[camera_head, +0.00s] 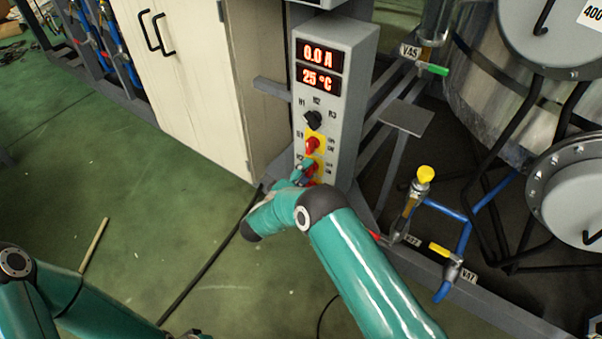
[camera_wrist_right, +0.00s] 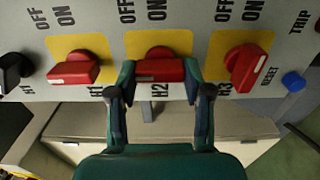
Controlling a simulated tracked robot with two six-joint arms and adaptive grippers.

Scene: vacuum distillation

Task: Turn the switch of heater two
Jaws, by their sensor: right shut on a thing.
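The heater two switch (camera_wrist_right: 158,68), labelled H2, is a red handle on a yellow plate marked OFF and ON. It is the middle of three red switches in the right wrist view, and its handle lies crosswise there. My right gripper (camera_wrist_right: 160,80) is shut on this handle, one finger at each end. In the head view my right gripper (camera_head: 303,174) is at the lower front of the control box (camera_head: 340,95), largely covering the switch. My left arm shows at the lower left of the head view; its gripper is not visible.
The H1 switch (camera_wrist_right: 74,70) and H3 switch (camera_wrist_right: 248,68) flank the gripped one closely. A blue reset button (camera_wrist_right: 293,81) and black knob (camera_wrist_right: 12,70) lie farther out. The displays (camera_head: 318,67) read 0.0 A and 25 °C. A cabinet (camera_head: 190,80) stands left of the box.

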